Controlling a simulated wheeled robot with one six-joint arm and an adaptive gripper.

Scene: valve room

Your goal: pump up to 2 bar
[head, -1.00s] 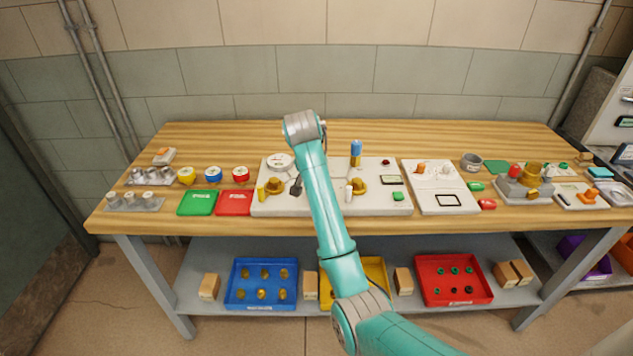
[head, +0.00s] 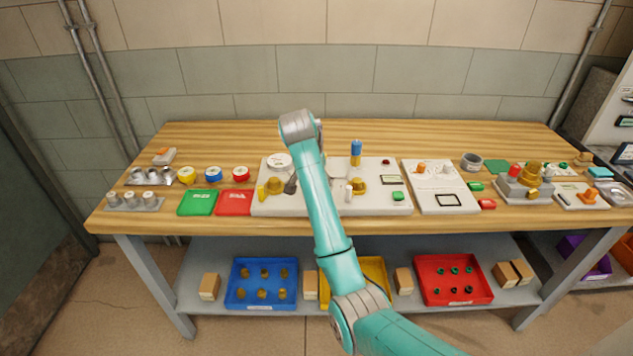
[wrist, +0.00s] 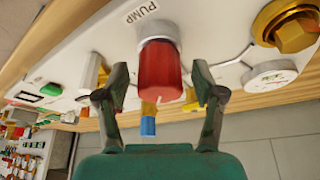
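The red pump knob (wrist: 160,72) stands on a white collar beside the word PUMP on the white panel (wrist: 215,20). In the wrist view my gripper (wrist: 161,82) is open, with one finger on each side of the knob and small gaps visible. In the head view my arm hides the knob and most of my gripper. A round white gauge (head: 279,161) sits at the panel's back left; it also shows in the wrist view (wrist: 270,74). Its reading is not legible. A small display (head: 391,180) is on the panel's right; its figures are too small to read.
Brass valves (head: 275,185) and (head: 359,183) flank the pump area. A blue-capped post (head: 356,150) stands behind. Green (head: 197,203) and red (head: 234,203) mats lie left; another white panel (head: 440,187) lies right. The bench back is clear.

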